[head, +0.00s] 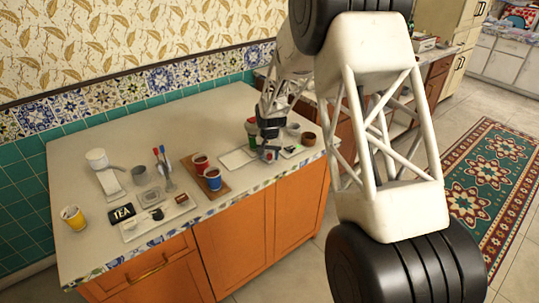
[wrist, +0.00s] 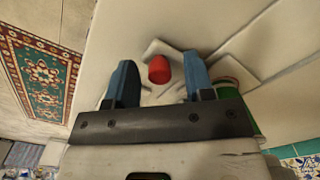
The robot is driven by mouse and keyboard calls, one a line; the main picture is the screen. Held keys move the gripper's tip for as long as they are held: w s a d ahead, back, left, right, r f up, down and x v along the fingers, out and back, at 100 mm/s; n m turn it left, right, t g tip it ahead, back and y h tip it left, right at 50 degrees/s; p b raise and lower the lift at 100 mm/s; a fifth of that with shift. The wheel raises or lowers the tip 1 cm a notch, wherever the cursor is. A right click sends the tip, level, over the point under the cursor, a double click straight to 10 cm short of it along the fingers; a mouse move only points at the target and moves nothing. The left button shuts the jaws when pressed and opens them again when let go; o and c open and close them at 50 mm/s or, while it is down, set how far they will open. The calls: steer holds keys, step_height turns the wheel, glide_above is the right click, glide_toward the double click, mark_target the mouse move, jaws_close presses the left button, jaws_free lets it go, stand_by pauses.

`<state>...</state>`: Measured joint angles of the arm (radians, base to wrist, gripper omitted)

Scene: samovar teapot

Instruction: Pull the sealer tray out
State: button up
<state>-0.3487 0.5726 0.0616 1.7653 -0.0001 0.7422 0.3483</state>
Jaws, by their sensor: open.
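My gripper (head: 269,153) is over the right part of the counter, pointing down. In the wrist view its two blue fingers (wrist: 158,85) are apart, with a red rounded piece (wrist: 159,69) visible between them. Contact with that piece cannot be told. A pale flat tray or plate (wrist: 160,48) lies around the red piece. A white rectangular tray (head: 236,159) lies left of the gripper in the head view. Which pale piece is the sealer tray is not clear. A green and red upright item (head: 251,127) stands behind the gripper; its green side shows in the wrist view (wrist: 230,72).
A brown board (head: 212,188) with red and blue cups stands left of the white tray. A brown cup (head: 308,139) and a grey cup (head: 293,129) are close on the right. The back middle is clear.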

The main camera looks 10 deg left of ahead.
jaws_close()
stand_by(0.3)
steer(key=s+a, duration=0.7)
steer(key=shift+s+a, duration=0.15)
stand_by(0.4)
jaws_free()
steer(key=shift+r, duration=0.15)
